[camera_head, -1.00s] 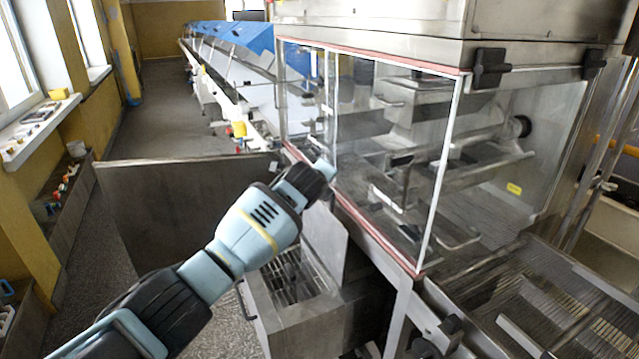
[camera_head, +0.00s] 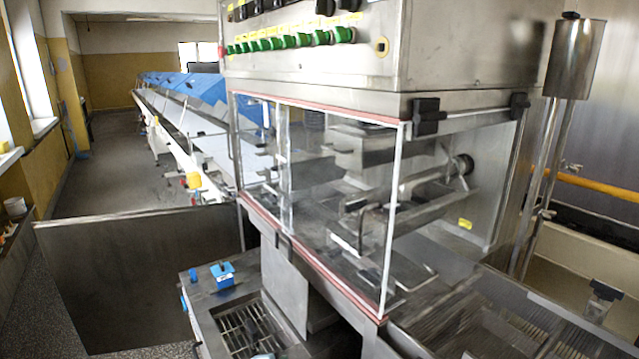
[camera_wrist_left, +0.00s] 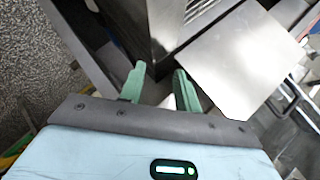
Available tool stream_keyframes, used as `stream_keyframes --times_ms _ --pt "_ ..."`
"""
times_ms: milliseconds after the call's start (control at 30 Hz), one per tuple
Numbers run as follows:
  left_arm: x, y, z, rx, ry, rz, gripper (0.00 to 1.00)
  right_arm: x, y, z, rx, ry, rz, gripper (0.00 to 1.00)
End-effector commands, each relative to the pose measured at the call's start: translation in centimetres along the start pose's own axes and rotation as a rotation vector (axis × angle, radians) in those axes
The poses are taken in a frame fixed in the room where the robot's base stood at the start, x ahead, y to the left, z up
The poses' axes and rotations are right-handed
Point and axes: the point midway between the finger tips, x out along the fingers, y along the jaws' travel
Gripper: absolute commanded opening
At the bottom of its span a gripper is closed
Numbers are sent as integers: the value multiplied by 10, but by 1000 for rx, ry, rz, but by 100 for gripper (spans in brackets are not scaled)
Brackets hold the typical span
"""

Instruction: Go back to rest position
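The left wrist view shows my left gripper (camera_wrist_left: 159,88) with its two green fingers apart. Nothing is seen between the fingertips. A bright flat metal plate (camera_wrist_left: 235,60) lies beyond and to the right of the fingers. How far the fingers are from it cannot be told. Neither gripper can be made out in the head view. My right gripper does not show in either view.
The steel enrober with clear panels (camera_head: 340,200) fills the centre and right. A low steel unit with a grate (camera_head: 245,325) and a blue piece (camera_head: 223,274) stands in front. A dark metal panel (camera_head: 140,275) stands left. A long blue-covered line (camera_head: 170,95) runs back.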

Motion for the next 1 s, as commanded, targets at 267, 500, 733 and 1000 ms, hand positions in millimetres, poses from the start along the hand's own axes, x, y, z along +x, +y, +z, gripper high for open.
stream_keyframes --times_ms 267,500,733,1000 --pt "-50 123 38 -407 -1 45 33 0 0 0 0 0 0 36" --pt "-116 205 72 -734 -45 53 33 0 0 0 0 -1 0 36" --pt "-193 265 101 -1017 -109 37 33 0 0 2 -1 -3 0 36" --pt "-260 296 121 -1217 -165 9 33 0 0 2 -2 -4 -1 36"
